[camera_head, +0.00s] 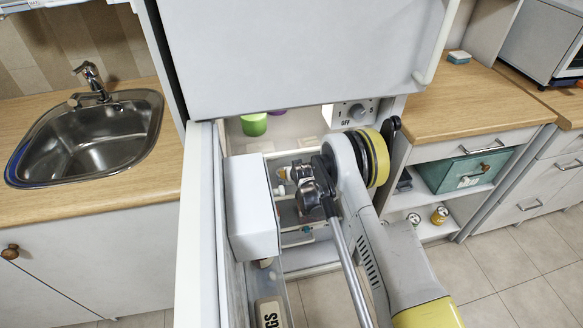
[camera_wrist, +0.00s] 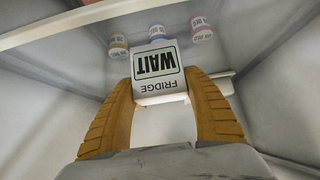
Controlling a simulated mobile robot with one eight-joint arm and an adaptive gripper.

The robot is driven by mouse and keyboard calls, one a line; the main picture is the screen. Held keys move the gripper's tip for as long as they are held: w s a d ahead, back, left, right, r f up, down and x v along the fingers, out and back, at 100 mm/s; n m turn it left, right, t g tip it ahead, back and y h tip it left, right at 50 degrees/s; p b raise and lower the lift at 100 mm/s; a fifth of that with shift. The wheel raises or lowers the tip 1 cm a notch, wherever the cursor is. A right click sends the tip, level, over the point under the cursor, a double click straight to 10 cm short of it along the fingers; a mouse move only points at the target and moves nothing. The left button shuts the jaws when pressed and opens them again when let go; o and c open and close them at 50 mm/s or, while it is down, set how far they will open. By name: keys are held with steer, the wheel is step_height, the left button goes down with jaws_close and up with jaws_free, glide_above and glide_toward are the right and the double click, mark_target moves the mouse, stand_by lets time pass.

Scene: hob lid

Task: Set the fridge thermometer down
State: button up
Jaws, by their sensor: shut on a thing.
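The fridge thermometer (camera_wrist: 157,62) is a small pale block with a dark-framed display reading WAIT and the word FRIDGE, upside down in the wrist view. My gripper (camera_wrist: 162,88) is shut on it, with one ochre finger on each side. It is inside the open fridge (camera_head: 244,148). A pale shelf or ledge (camera_wrist: 215,86) shows just behind the thermometer; whether they touch, I cannot tell. In the head view my arm hides the gripper and the thermometer.
Small jars stand beyond the thermometer: yellowish (camera_wrist: 118,44), blue (camera_wrist: 158,32) and pink (camera_wrist: 201,29). The open fridge door (camera_head: 203,220) with its bins is left of my arm. Green (camera_head: 253,124) and purple (camera_head: 277,112) items sit higher inside. A dial (camera_head: 358,112) is close to my arm.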

steer(key=shift+s+r, duration=0.15)
steer(key=shift+s, duration=0.1)
steer(key=shift+f, duration=0.25)
steer(key=o, duration=1.3)
steer(key=shift+r, duration=0.15)
steer(key=p+v, duration=0.4)
steer(key=v, duration=0.8)
